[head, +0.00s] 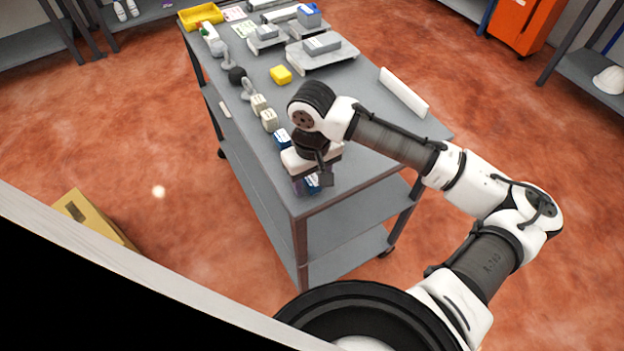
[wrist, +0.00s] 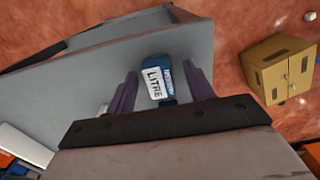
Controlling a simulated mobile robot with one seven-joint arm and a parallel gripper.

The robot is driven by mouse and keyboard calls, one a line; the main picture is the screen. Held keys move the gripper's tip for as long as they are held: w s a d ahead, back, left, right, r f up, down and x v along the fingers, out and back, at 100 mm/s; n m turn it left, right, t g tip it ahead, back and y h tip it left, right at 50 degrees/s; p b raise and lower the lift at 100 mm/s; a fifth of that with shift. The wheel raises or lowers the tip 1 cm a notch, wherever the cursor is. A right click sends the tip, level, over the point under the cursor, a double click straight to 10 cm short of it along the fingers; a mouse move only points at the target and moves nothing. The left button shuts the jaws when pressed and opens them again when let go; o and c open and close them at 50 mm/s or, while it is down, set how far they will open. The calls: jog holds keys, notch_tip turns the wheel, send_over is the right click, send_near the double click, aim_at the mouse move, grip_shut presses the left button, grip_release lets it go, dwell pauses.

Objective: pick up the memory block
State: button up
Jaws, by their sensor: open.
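A blue block with a white label (wrist: 156,82) sits on the grey cart top in the wrist view, between the two fingers of my gripper (wrist: 162,88). The fingers stand apart, one on each side of it, and I cannot tell whether either touches it. In the head view my gripper (head: 312,178) is low over the cart's near corner and mostly covers this block (head: 313,184). Another blue and white block (head: 282,139) stands just behind the gripper. The label lettering is too small to tell surely which one is the memory block.
The grey cart (head: 360,165) carries a row of small blocks along its left edge, including cream ones (head: 268,119). A yellow block (head: 281,75), a white bar (head: 404,92) and a grey device (head: 322,44) stand farther off. A cardboard box (wrist: 279,68) is on the floor.

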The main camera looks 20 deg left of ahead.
grip_shut()
jog(key=shift+r, duration=0.1)
dwell(0.3)
